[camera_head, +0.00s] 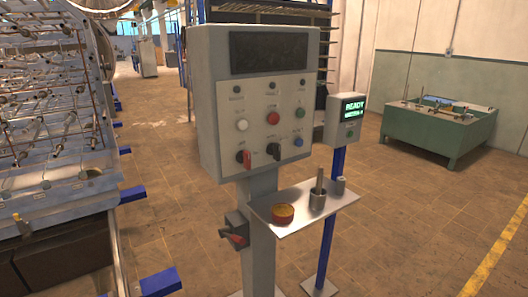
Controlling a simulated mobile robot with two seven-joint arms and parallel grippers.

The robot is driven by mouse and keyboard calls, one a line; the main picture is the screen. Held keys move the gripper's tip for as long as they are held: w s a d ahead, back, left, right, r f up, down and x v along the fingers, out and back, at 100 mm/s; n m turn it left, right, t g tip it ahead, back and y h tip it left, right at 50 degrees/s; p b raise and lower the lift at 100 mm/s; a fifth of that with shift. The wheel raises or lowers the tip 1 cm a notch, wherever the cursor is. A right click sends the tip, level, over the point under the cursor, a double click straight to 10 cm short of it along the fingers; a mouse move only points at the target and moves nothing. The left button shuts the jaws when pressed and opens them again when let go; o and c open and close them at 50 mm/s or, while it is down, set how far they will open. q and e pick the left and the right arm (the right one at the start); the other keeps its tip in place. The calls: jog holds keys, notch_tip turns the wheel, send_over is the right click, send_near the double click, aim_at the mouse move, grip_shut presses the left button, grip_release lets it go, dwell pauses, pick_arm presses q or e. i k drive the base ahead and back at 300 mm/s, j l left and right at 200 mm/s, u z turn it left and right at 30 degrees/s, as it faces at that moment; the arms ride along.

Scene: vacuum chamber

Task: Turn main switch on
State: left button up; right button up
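A grey control box (210,110) stands on a post in the middle of the view. Low on its face are a red-and-black rotary switch (244,158) and a black rotary switch (274,150). Another switch with a red handle (236,240) is mounted on the side of the post, below the box. The labels are too small to read, so I cannot tell which one is the main switch. Neither of my grippers is in view.
The box also has white (242,125), red (272,118), green (300,112) and blue (298,142) buttons. A shelf (318,215) holds a yellow-and-red round object and metal cups. A smaller box (345,120) reads READY.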

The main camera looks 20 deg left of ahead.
aim_at(243, 157)
jog(key=i+l, duration=0.65)
jog(key=l, duration=0.15)
jog(key=u, duration=0.05)
